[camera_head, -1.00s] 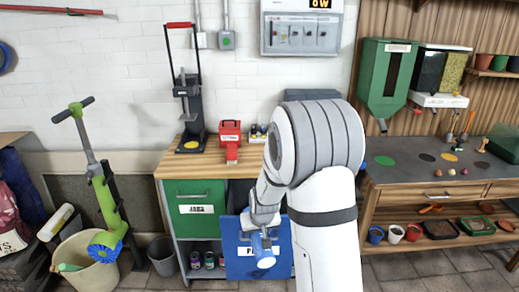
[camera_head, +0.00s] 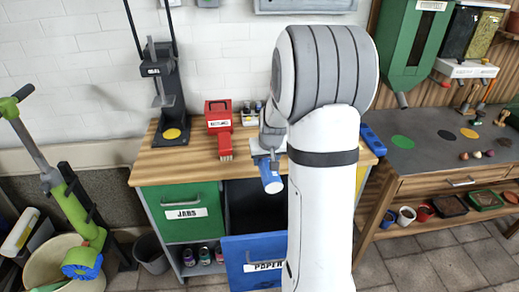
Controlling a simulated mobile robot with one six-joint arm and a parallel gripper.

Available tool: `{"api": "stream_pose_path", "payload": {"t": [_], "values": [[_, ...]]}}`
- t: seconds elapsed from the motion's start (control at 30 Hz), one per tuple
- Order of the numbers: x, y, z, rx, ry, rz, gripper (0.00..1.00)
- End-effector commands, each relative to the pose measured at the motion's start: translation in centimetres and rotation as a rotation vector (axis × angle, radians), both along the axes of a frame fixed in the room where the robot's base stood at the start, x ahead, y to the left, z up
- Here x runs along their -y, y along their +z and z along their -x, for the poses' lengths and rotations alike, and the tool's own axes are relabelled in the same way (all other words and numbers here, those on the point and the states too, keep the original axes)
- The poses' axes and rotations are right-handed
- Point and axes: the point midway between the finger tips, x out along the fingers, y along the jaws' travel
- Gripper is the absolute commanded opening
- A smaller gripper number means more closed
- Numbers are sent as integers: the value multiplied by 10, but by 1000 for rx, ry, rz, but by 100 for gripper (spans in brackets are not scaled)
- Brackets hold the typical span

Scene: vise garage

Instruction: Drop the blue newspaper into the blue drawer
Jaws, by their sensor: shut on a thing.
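The blue newspaper (camera_head: 271,179) appears as a short blue roll hanging below my gripper (camera_head: 266,161). My gripper is shut on it; the fingertips are small and partly hidden by the arm. The blue drawer (camera_head: 240,253) stands pulled out of the workbench, with a white "PAPER" label on its front. The newspaper shows in front of the drawer's dark opening, near the bench top's front edge, and seems to be above the drawer. My arm hides the right part of the drawer.
A green drawer (camera_head: 188,216) beside it is shut. On the wooden bench top (camera_head: 188,158) stand a red tool (camera_head: 219,128) and a black press (camera_head: 168,98). A bucket (camera_head: 66,258) and green scooter (camera_head: 74,202) are at left; a grey side table (camera_head: 429,146) is at right.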

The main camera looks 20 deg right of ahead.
Motion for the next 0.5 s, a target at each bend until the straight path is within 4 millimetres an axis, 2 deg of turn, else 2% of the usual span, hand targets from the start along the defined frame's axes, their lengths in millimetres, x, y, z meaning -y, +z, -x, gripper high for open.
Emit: {"api": "stream_pose_path", "payload": {"t": [0.17,0.5], "values": [[2,-10,0,1,-3,0,22],[-2,-49,-1,1,4,0,22]]}}
